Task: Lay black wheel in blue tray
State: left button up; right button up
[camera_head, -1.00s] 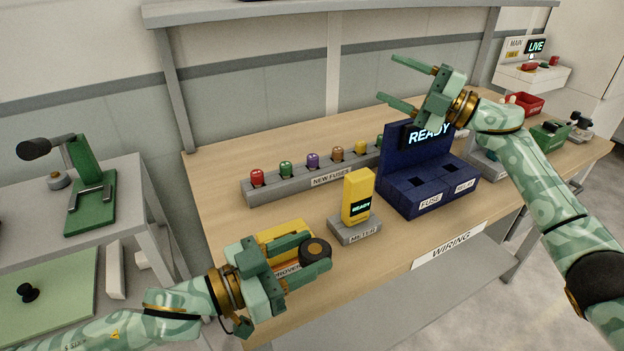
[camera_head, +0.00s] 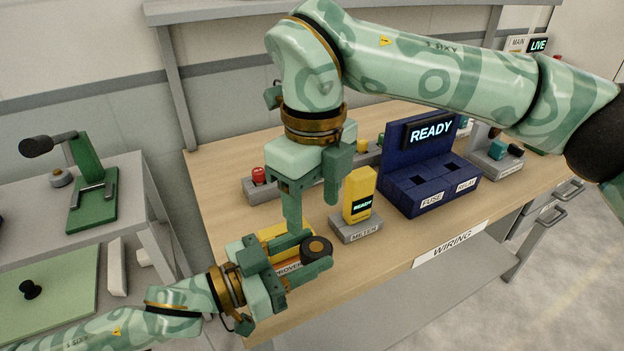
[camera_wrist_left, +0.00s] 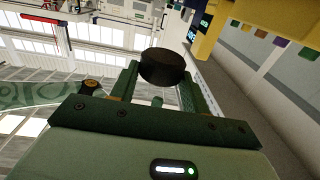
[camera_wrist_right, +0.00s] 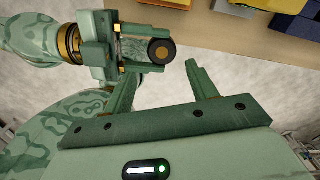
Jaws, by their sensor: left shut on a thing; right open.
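The black wheel (camera_head: 316,248), with a brown hub, is between the fingertips of my left gripper (camera_head: 303,258), held above the front left of the workbench. It also shows in the left wrist view (camera_wrist_left: 166,66) and the right wrist view (camera_wrist_right: 162,50). My left gripper is shut on it. My right gripper (camera_head: 314,218) is open and empty, pointing down just above the wheel. In the right wrist view its fingers (camera_wrist_right: 161,70) lie close to the wheel, with no contact clear. I cannot make out a blue tray in these views.
A yellow box (camera_head: 272,233) lies behind my left gripper. A yellow meter (camera_head: 358,197) stands to the right, then a dark blue fuse and relay station (camera_head: 425,178). A fuse rack (camera_head: 262,190) is partly hidden by my right arm. A side table (camera_head: 125,200) stands left.

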aim_at(313, 247)
notch_tip(313, 247, down, 9)
jog(key=shift+r, duration=0.1)
jog(key=shift+c, duration=0.4)
jog(key=c, duration=0.7)
pick_arm(q)
jog(key=o, duration=1.1)
